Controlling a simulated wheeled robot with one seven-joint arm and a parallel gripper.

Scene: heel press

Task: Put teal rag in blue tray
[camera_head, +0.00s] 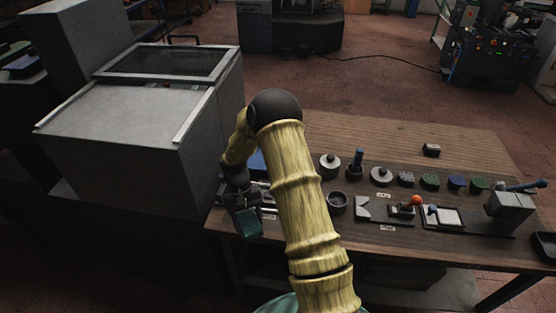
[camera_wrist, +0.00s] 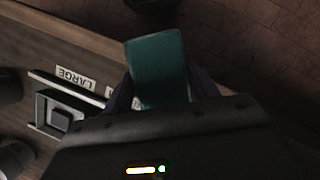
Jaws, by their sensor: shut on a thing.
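The teal rag (camera_head: 249,223) is held in my gripper (camera_head: 243,208), near the left end of the wooden bench's front edge. In the wrist view the teal rag (camera_wrist: 158,62) sticks out from between the two fingers of my gripper (camera_wrist: 161,92), which are shut on it. A blue surface (camera_head: 257,161) shows beside my arm at the bench's left end, behind the gripper. It may be the blue tray, but my arm hides most of it and I cannot tell its full shape.
A large grey machine (camera_head: 130,130) stands directly left of my gripper. The wooden bench (camera_head: 400,145) holds several round parts, small blocks, a grey vise-like fixture (camera_head: 510,205) and labels in its middle and right. The bench's back strip is mostly clear.

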